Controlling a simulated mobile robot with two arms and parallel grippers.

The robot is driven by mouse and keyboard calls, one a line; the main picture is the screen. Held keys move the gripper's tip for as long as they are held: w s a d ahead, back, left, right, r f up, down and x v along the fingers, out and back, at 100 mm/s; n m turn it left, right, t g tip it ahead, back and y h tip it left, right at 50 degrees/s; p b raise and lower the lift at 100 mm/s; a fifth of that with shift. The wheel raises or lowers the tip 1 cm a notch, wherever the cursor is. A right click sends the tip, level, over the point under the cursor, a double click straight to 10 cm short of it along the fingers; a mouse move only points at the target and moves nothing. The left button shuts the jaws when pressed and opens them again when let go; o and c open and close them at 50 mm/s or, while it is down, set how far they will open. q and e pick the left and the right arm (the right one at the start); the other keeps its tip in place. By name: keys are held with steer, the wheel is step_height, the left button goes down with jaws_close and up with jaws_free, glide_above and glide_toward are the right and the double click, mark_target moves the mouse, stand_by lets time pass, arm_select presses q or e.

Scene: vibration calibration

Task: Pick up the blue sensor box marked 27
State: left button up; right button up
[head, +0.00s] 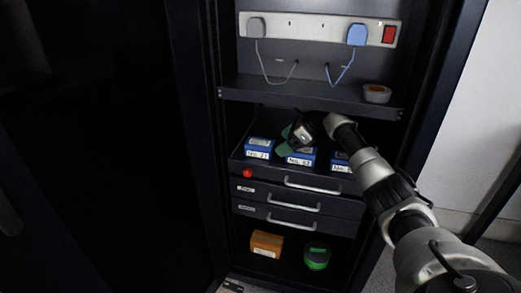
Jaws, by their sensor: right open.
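Three blue sensor boxes stand in a row on the open drawer tier of the dark cabinet: a left box (259,148), a middle box (301,157) and a right box (340,162). Each has a white label on its front. The left label may read 21 or 27; the print is too small to be sure. The right box is partly covered by my right arm. My right gripper (298,136) is open, just above and behind the middle box, and its fingers are dark and hard to make out. My left gripper is out of view.
A shelf (300,97) with a small grey and orange item (376,93) runs above the boxes. A power strip (318,30) with cables is above it. Handled drawers (295,201) lie below, then an orange box (267,243) and a green round item (316,257). Cabinet walls flank the opening.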

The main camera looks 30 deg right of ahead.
mark_target(261, 142)
steer(key=shift+w+a, duration=0.7)
steer(key=shift+w, duration=0.15)
steer(key=w+a+b, duration=0.1)
steer(key=w, duration=0.1)
steer(key=w+a+f+b, duration=0.1)
steer(key=a, duration=0.1)
steer(key=shift+w+a, duration=0.15)
steer(key=shift+w, duration=0.25)
steer(key=shift+c, duration=0.3)
steer(key=c, duration=1)
steer(key=shift+r, duration=0.1)
